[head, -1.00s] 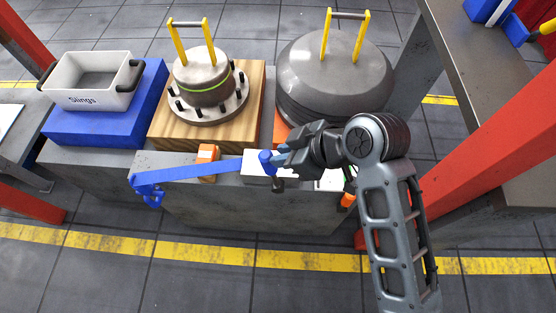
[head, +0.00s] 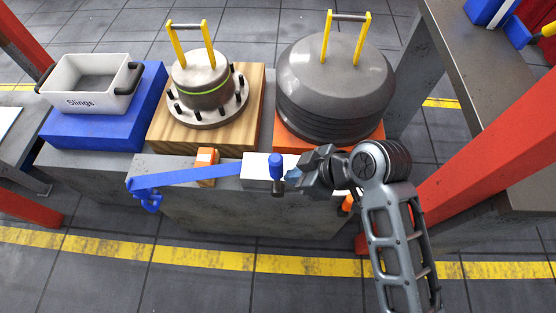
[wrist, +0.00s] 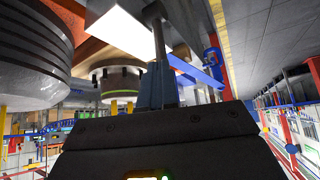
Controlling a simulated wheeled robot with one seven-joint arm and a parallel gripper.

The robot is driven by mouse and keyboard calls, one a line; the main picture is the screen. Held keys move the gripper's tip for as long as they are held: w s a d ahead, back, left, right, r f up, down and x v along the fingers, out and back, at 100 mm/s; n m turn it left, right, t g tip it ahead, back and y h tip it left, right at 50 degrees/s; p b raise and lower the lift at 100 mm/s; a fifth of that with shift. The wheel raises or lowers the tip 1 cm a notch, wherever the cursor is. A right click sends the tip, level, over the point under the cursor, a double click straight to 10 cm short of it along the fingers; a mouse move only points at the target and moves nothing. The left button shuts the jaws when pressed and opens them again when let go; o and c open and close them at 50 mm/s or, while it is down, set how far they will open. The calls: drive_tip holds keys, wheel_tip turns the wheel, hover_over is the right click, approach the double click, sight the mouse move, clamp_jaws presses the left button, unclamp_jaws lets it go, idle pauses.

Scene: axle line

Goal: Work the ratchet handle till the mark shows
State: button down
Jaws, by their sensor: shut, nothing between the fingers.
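My gripper (head: 291,174) is just right of the knob, shut and empty. I cannot make out a mark for certain.
A flanged drum (head: 204,90) with a green line and yellow handle stands on a wooden board. A grey dome (head: 335,75) sits on an orange base behind my gripper. A white slings bin (head: 90,82) is at left. A red post (head: 490,165) slants at right.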

drive_tip(key=shift+s+d+r, duration=0.25)
drive_tip(key=shift+s+d, duration=0.05)
drive_tip(key=shift+d, duration=0.2)
drive_tip(key=v, duration=0.7)
drive_tip(key=shift+d+r, duration=0.25)
drive_tip(key=shift+r, duration=0.05)
drive_tip(key=shift+s, duration=0.1)
idle(0.3)
